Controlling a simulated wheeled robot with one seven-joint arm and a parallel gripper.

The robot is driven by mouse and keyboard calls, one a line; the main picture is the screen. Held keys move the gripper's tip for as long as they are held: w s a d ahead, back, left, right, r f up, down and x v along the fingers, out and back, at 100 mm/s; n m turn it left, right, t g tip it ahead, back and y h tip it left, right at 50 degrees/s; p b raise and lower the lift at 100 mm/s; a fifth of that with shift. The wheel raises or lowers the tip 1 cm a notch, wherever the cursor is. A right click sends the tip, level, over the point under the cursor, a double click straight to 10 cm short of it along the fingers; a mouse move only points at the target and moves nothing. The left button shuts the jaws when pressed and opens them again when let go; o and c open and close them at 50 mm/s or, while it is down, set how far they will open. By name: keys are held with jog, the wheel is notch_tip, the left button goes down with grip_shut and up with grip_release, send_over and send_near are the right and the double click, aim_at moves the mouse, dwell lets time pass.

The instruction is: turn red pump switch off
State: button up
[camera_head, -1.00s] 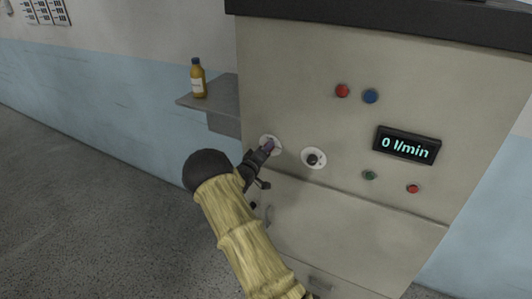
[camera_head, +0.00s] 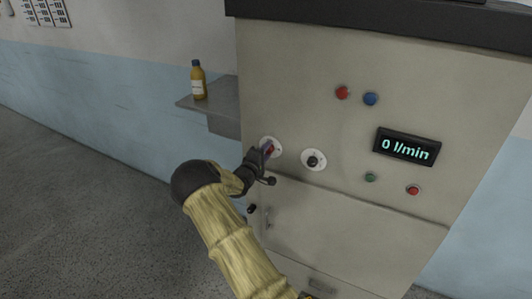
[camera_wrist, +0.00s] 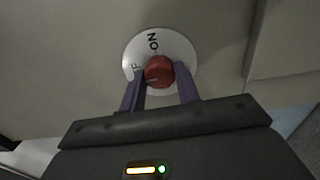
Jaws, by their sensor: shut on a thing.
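The red pump switch (camera_wrist: 158,71) is a round red knob on a white dial plate (camera_wrist: 180,47) in the wrist view. "ON" and part of another label show on the plate, and the knob's pale mark points to the lower left. My gripper (camera_wrist: 160,82) is shut on the knob, with one purple finger on each side.
A second dial with a black knob (camera_head: 313,160) sits just right. The cabinet (camera_head: 300,60) carries red and blue lamps, two small buttons, and a display (camera_head: 407,146) reading 0 l/min. A bottle (camera_head: 198,80) stands on a shelf (camera_head: 215,98) at the left.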

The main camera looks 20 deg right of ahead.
jog(key=shift+f, duration=0.1)
jog(key=o, duration=1)
jog(key=b+v, duration=0.5)
jog(key=v, duration=1.2)
jog(key=shift+s+a, duration=0.15)
jog(key=shift+a, duration=0.1)
